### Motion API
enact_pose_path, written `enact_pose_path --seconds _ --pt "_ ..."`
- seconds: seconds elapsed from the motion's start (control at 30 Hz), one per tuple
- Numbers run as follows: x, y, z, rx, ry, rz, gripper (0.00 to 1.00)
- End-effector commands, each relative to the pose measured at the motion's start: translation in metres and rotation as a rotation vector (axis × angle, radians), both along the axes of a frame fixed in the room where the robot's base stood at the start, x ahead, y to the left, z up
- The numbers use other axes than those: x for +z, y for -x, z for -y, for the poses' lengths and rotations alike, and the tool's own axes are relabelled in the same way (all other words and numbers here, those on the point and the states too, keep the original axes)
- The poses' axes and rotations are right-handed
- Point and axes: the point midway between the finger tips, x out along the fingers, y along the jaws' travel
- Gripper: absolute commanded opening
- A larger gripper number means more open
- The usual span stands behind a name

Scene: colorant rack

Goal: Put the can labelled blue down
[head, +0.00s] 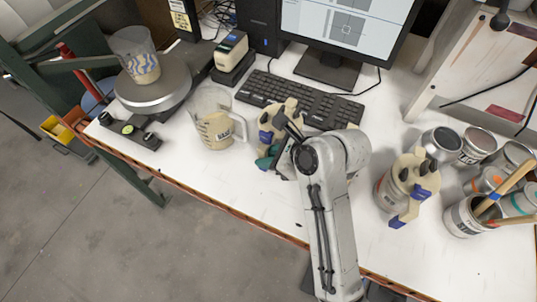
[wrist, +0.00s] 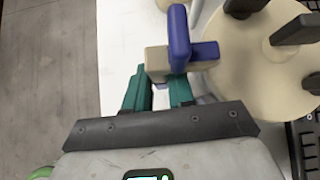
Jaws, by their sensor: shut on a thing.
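A can with a beige lid and blue fittings (head: 293,108) is at the middle of the white bench, in front of the keyboard, partly hidden behind my arm. In the wrist view its round beige lid (wrist: 255,50) fills the upper right, with dark knobs on top. My gripper (wrist: 160,85) has its teal fingers shut on the beige and blue piece (wrist: 180,45) jutting from the lid's side. In the head view my gripper (head: 267,157) is at the can's near left side. I cannot read the can's label, nor tell whether its base touches the bench.
A clear measuring jug (head: 214,128) stands close on the left. A similar lidded can (head: 405,186) stands to the right, beside several tins and a brush pot (head: 462,218). The keyboard (head: 300,101) lies just behind. Bare bench (head: 250,190) lies in front, up to its edge.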

Motion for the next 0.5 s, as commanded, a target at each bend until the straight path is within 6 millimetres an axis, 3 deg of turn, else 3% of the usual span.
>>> enact_pose_path --seconds 0.03,0.07,0.1,0.3,0.5 --pt "-0.0009 0.0000 0.0005 -0.001 0.002 -0.001 0.00" --pt "-0.0037 0.0011 0.0011 -0.001 0.004 -0.008 0.24" --pt "-0.0037 0.0011 0.0012 -0.001 0.004 -0.008 0.28" --pt "-0.0028 0.0008 0.0011 -0.001 0.004 -0.007 0.47" --pt "-0.0022 0.0006 0.0009 -0.002 0.003 -0.006 0.49"
